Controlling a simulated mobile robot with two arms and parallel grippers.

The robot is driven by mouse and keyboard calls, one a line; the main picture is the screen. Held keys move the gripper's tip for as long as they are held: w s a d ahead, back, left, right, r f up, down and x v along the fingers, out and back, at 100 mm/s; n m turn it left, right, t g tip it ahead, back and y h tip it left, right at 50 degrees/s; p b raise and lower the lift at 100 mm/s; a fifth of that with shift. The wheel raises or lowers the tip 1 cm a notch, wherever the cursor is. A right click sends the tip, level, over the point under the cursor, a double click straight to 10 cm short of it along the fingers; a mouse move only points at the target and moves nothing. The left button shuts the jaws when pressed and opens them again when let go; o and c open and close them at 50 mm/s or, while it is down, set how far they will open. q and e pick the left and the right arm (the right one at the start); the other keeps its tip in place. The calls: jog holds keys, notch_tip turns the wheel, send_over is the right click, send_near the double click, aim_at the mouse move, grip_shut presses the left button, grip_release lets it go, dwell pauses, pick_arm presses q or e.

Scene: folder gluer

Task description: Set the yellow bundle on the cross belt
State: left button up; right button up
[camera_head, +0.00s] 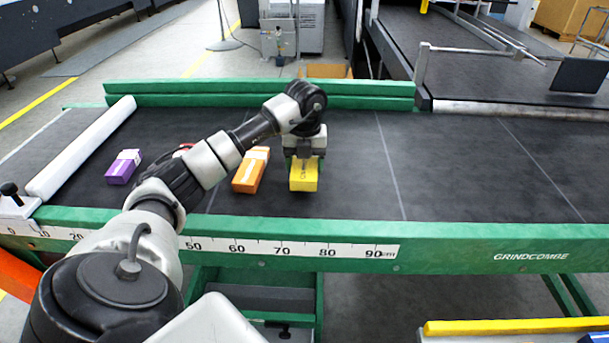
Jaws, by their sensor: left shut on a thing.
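The yellow bundle (303,181) is a small box on the dark cross belt (450,180), near the middle of the view. My left gripper (304,160) points down over it and is shut on it. The bundle's base is at or very close to the belt surface; I cannot tell whether it touches. The gripper covers the bundle's far part. My right gripper is not in view.
An orange bundle (250,172) lies just left of the yellow one, and a purple bundle (124,167) lies further left. A red thing (183,149) is mostly hidden behind my arm. Green rails (440,247) edge the belt, with a ruler (290,248) in front. The belt's right side is clear.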

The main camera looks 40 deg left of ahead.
aim_at(305, 161)
pick_arm(q)
jog(key=shift+w+a+f, duration=0.1)
jog(key=shift+a, duration=0.1)
jog(key=shift+f, duration=2.05)
jog(key=o, duration=1)
jog(key=shift+f, duration=0.1)
notch_tip(305, 161, up, 12)
jog(key=shift+r, duration=0.15)
jog(key=shift+d, duration=0.1)
